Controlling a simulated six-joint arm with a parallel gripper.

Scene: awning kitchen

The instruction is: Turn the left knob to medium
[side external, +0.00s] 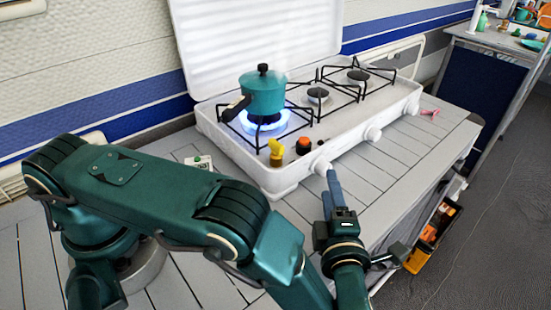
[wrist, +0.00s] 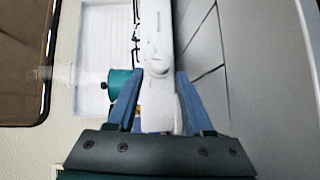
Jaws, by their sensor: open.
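The white gas stove (side external: 225,150) stands on the plank counter with its lid raised. Its left knob (side external: 321,167) is white and sits low on the front face; its pointer setting is too small to read. A blue flame (side external: 264,127) burns under the teal pot (side external: 264,95) on the left burner. My gripper (side external: 332,180) is right in front of the left knob, its blue fingers pointing at it. In the wrist view my gripper (wrist: 160,76) is open, with the white stove front between the fingers. I cannot tell whether they touch the knob.
The middle knob (side external: 373,133) and right knob (side external: 412,107) lie farther along the front. A yellow item (side external: 276,152) and an orange-and-black item (side external: 303,146) sit at the stove's front left. A pink item (side external: 429,112) lies past the right end. The front counter strip is clear.

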